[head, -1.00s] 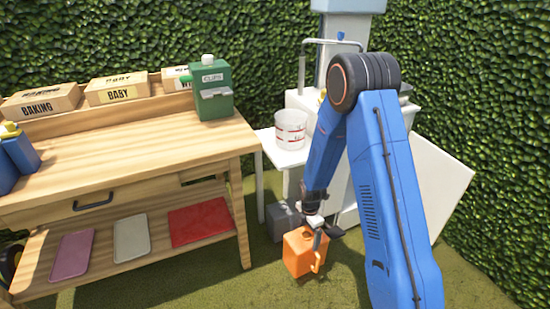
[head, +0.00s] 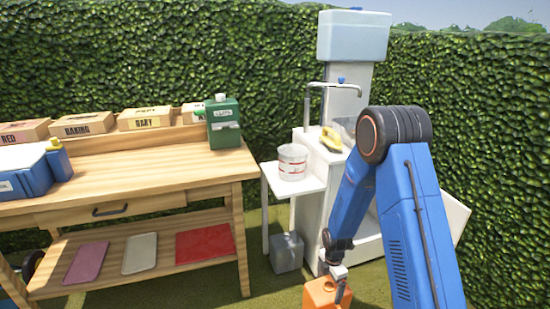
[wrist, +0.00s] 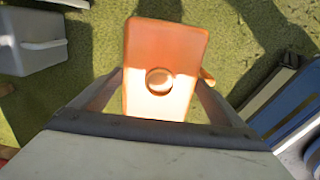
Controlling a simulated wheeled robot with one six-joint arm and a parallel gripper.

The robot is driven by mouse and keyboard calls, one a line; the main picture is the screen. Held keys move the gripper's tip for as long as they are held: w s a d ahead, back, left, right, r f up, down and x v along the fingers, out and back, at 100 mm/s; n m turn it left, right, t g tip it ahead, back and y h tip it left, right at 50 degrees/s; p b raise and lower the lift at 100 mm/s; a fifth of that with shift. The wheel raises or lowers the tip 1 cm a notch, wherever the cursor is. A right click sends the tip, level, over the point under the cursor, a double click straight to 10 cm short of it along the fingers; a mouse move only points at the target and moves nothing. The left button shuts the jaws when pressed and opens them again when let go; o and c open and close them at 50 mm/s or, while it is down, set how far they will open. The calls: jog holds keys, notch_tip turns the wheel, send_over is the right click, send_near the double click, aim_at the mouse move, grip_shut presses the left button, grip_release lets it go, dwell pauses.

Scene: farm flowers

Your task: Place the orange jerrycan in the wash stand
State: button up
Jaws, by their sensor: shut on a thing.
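The orange jerrycan (head: 324,294) is at the bottom of the head view, cut off by the frame edge. It also shows from above in the wrist view (wrist: 163,62), with its round cap facing the camera. My gripper (head: 334,280) is shut on the jerrycan, a finger on each side of it. Whether it touches the grass cannot be told. The white wash stand (head: 306,207) is behind it, with a water tank (head: 353,37) on top and a tap; my arm hides part of the stand. An open white door shows to the right of my arm.
A yellow item (head: 331,139) lies on the stand's top. A white bucket (head: 293,162) sits on its side shelf. A grey block-like can (head: 287,252) stands on the grass. A wooden workbench (head: 110,184) is at left, with a green dispenser. Hedges close the back.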

jog(key=shift+s+d, duration=0.2)
jog(key=shift+w+d+f+m, duration=0.1)
jog(key=shift+w+d+m, duration=0.25)
jog(key=shift+m, duration=0.6)
jog(key=shift+w+d+r+m, duration=0.1)
jog(key=shift+w+d+m, duration=0.2)
jog(key=shift+m, duration=0.7)
jog(key=shift+w+d+f+m, duration=0.15)
jog(key=shift+w+m, duration=0.25)
jog(key=shift+m, duration=0.55)
jog(key=m, duration=0.1)
jog(key=w+d+m, duration=0.1)
jog(key=m, duration=0.3)
jog(key=shift+w+d, duration=0.35)
jog(key=shift+w, duration=0.05)
jog(key=m, duration=0.2)
jog(key=w+d+m, duration=0.1)
jog(key=m, duration=0.1)
jog(key=w+d+m, duration=0.1)
jog(key=m, duration=0.3)
jog(key=w+d+m, duration=0.1)
jog(key=d+m, duration=0.1)
jog(key=m, duration=0.1)
jog(key=shift+w+f+m, duration=0.1)
jog(key=shift+w+m, duration=0.2)
jog(key=shift+w, duration=0.05)
